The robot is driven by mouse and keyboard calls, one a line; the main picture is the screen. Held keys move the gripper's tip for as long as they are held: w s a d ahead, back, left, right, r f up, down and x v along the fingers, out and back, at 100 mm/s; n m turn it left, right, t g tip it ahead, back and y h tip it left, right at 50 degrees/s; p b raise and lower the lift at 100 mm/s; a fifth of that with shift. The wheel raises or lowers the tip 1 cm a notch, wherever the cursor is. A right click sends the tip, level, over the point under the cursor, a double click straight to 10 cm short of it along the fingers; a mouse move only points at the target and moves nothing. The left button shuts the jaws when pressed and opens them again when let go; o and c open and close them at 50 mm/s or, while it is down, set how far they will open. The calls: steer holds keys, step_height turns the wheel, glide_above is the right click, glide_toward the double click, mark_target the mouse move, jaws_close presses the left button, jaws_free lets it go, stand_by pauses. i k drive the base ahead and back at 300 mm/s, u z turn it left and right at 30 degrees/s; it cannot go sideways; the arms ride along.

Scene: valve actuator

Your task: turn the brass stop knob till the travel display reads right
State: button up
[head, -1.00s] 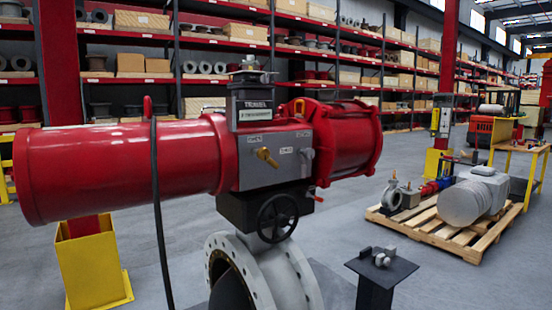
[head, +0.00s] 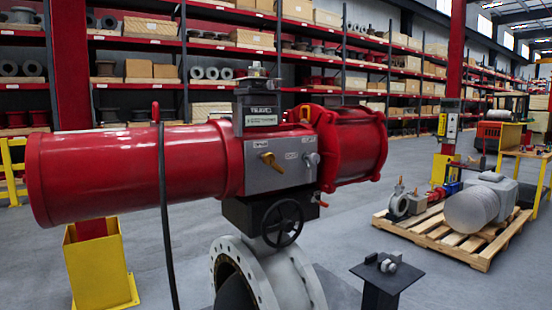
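The red valve actuator (head: 130,175) stands in the middle of the head view on a grey flanged valve (head: 300,285). The brass stop knob (head: 270,160) sits on the front of its grey centre block (head: 262,178), with a grey knob (head: 311,160) to its right. A dark box with a small label plate (head: 261,120) is on top; its lettering is too small to read surely, and I cannot tell whether it is the travel display. A black handwheel (head: 282,222) is below the block. My gripper is not in view.
A dark pedestal (head: 388,272) with small grey parts stands at front right. A pallet (head: 450,238) with a grey motor (head: 480,203) lies behind it. A yellow post base (head: 98,265) is at left. A black cable (head: 164,220) hangs before the actuator. Floor between pedestal and pallet is clear.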

mark_target(268, 159)
steer(key=z, duration=0.05)
steer(key=i, duration=0.95)
steer(key=u, duration=0.1)
